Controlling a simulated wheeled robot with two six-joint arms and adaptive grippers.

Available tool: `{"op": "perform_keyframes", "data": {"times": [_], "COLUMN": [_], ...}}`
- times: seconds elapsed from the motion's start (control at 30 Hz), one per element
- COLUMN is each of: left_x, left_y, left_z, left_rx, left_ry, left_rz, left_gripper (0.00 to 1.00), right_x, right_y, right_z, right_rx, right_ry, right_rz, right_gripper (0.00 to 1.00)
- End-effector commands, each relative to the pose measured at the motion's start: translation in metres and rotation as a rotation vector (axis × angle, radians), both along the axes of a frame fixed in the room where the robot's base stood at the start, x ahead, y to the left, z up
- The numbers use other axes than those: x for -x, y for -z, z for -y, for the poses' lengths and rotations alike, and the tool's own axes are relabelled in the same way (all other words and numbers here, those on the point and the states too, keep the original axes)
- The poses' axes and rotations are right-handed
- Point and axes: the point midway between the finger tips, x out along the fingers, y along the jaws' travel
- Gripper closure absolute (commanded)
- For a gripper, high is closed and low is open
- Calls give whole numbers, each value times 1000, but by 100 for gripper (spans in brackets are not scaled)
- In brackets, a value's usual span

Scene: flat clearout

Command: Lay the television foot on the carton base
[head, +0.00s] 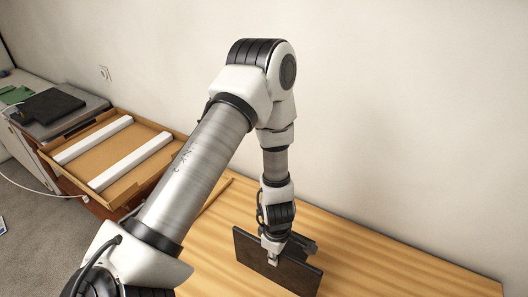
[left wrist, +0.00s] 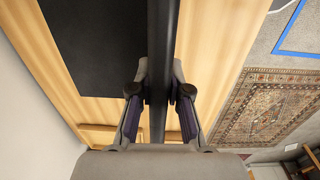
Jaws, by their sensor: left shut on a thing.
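The carton base (head: 113,152) is the shallow brown cardboard tray at left in the head view, with two white strips (head: 92,140) across it. My left gripper (head: 272,259) is over the wooden table and shut on a thin dark plate (head: 290,276), which looks like the television foot. The plate stands on edge, tilted, at or close above the tabletop. In the left wrist view, the plate shows edge-on as a dark bar (left wrist: 163,60) between the fingers (left wrist: 160,95). My right gripper is out of view.
A dark flat panel (left wrist: 95,45) lies beside the plate on the wooden table (head: 380,275); whether they join is unclear. A black flat thing (head: 48,106) lies beyond the tray. A wall runs behind the table. A patterned rug (left wrist: 270,105) is on the floor.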

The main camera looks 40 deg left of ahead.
Motion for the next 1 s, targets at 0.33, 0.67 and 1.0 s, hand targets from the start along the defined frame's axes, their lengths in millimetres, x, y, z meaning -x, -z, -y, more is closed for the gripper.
{"op": "perform_keyframes", "data": {"times": [0.33, 0.67, 1.0], "left_x": [1, 2, 2], "left_y": [33, 36, 36], "left_z": [-1, -1, -1], "left_rx": [-1, 0, 1], "left_ry": [-2, -2, -2], "left_rz": [0, -2, -2], "left_gripper": [100, 62, 58], "right_x": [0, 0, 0], "right_y": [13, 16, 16], "right_z": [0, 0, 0], "right_rx": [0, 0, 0], "right_ry": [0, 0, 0], "right_rz": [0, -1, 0], "right_gripper": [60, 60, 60]}}
